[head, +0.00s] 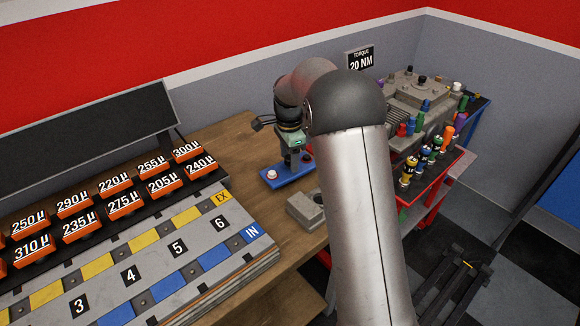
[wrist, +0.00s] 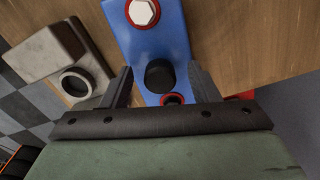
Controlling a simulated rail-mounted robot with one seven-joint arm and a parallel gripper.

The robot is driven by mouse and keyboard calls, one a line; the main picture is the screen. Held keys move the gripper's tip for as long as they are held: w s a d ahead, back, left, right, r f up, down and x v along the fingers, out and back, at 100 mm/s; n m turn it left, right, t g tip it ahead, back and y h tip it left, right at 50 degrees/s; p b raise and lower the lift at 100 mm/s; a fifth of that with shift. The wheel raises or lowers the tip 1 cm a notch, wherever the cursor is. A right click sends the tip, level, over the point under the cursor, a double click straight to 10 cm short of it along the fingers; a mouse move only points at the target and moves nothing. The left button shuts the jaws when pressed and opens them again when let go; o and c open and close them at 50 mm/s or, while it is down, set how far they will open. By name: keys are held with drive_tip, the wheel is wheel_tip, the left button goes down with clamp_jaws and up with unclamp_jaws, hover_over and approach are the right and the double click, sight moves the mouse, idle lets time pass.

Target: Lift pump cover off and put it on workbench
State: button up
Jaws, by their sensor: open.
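A blue plate (head: 284,177) lies on the wooden workbench (head: 232,146), and it also shows in the wrist view (wrist: 176,38). It carries a black knob (wrist: 160,76) in its middle, a white hex head in a red ring (wrist: 143,12) and a dark red-ringed spot (wrist: 172,99) partly hidden by my gripper. It may be the pump cover; no label confirms this. My gripper (wrist: 161,74) is open, with one finger on each side of the knob. Contact cannot be told. In the head view my gripper (head: 294,158) hangs over the plate.
A grey block (head: 306,209) with a round opening sits close by, left in the wrist view (wrist: 46,52). The numbered grey rack (head: 150,262) with orange tags fills the left. A red stand (head: 438,178) with coloured parts is beyond my arm. Bare wood lies behind the plate.

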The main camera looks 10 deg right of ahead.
drive_tip(key=shift+f, duration=0.55)
clamp_jaws()
drive_tip(key=shift+r, duration=0.1)
